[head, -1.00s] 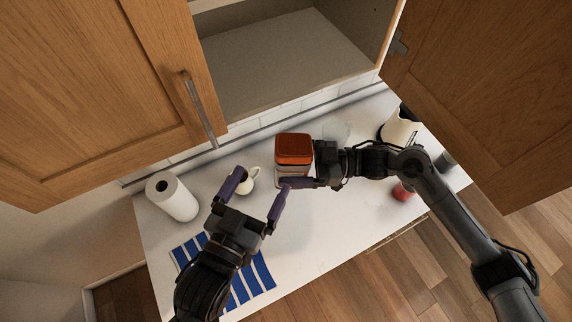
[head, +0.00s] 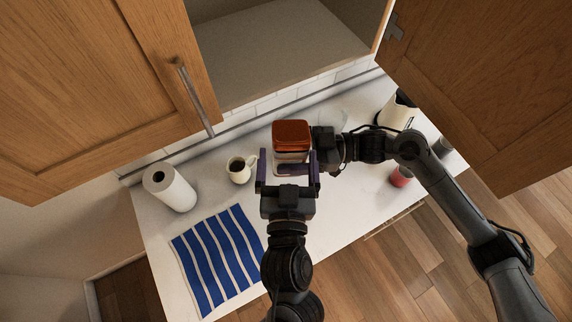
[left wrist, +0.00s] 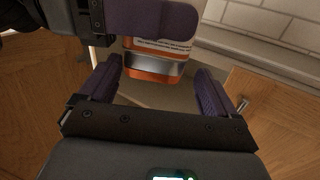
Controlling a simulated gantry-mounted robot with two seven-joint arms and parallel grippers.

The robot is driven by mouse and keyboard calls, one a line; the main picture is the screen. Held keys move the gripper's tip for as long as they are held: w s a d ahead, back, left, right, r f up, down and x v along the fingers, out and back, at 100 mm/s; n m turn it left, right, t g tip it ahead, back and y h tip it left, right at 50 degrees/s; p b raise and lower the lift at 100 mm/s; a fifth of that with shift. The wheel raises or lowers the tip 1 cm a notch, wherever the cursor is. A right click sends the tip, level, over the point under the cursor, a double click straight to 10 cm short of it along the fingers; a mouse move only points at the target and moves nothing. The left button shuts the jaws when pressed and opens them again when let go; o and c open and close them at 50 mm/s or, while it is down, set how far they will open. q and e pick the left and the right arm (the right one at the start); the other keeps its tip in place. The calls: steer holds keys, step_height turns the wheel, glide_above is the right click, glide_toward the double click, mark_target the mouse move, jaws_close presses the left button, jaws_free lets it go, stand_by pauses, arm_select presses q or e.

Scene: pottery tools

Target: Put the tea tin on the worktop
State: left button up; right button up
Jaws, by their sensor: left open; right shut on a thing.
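The tea tin (head: 292,136) has an orange-red lid and a pale label band. In the head view it is upright in the middle, and it appears to be above the white worktop (head: 330,225). My right gripper (head: 296,168) is shut on the tin from the right side. My left gripper (head: 288,176) is open, its two purple fingers pointing at the tin from the near side. In the left wrist view the tin (left wrist: 155,62) shows ahead, between and beyond the open fingers (left wrist: 160,92). A purple finger of my right gripper (left wrist: 150,20) crosses in front of its label.
A mug of dark liquid (head: 238,170) stands left of my left gripper. A paper towel roll (head: 170,188), a blue striped cloth (head: 218,258), a red container (head: 400,176) and a kettle (head: 398,112) are on the worktop. The open cupboard (head: 290,50) is above.

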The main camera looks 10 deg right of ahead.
mark_target(286, 154)
arm_select(q)
steer(key=shift+w+d, duration=0.1)
steer(key=shift+w, duration=1.7)
steer(key=c, duration=0.8)
steer(key=o, duration=0.8)
steer(key=shift+s, duration=0.15)
